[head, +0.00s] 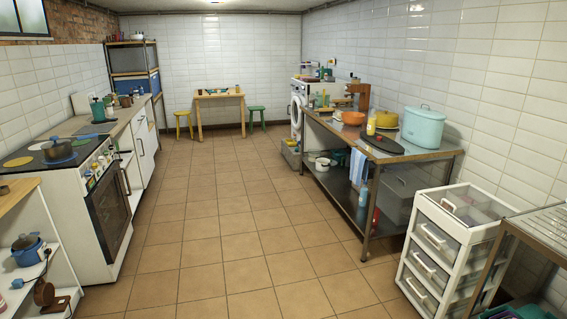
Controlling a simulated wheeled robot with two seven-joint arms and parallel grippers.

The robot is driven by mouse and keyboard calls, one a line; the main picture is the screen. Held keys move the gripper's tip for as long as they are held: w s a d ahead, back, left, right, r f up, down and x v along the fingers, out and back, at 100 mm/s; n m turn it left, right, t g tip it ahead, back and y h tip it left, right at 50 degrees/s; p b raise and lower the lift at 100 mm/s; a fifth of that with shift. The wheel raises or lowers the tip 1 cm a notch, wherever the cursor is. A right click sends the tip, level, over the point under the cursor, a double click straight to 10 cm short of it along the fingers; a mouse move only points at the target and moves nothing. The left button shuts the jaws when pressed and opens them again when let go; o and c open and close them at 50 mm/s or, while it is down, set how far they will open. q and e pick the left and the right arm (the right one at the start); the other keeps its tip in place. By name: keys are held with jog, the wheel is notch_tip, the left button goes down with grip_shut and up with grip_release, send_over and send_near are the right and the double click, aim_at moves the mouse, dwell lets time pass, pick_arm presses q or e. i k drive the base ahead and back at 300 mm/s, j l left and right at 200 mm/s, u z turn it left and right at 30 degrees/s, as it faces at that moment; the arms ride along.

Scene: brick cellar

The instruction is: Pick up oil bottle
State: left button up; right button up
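A small yellow bottle (371,124) stands upright on the metal table at the right, behind a dark round plate or lid (381,145). It looks most like the oil bottle, but it is too small to read. A teal bottle or jug (97,110) stands on the left counter. A light blue bottle (363,194) stands on the lower shelf of the right table. Neither of my grippers shows in this view.
The metal table (425,155) also bears a large turquoise pot (424,128), a yellow pot (387,119) and an orange bowl (353,118). A white drawer unit (411,262) stands nearer at right, a stove (104,215) at left. The tiled floor (220,225) between is clear.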

aim_at(372, 117)
jog(key=i, duration=1.95)
jog(key=i+z, duration=0.15)
jog(key=i, duration=0.3)
jog(key=i+j+z, duration=0.2)
jog(key=i, duration=0.25)
jog(key=i+j+z, duration=0.15)
jog(key=i, duration=0.3)
jog(key=i+j+z, duration=0.2)
jog(key=i, duration=0.2)
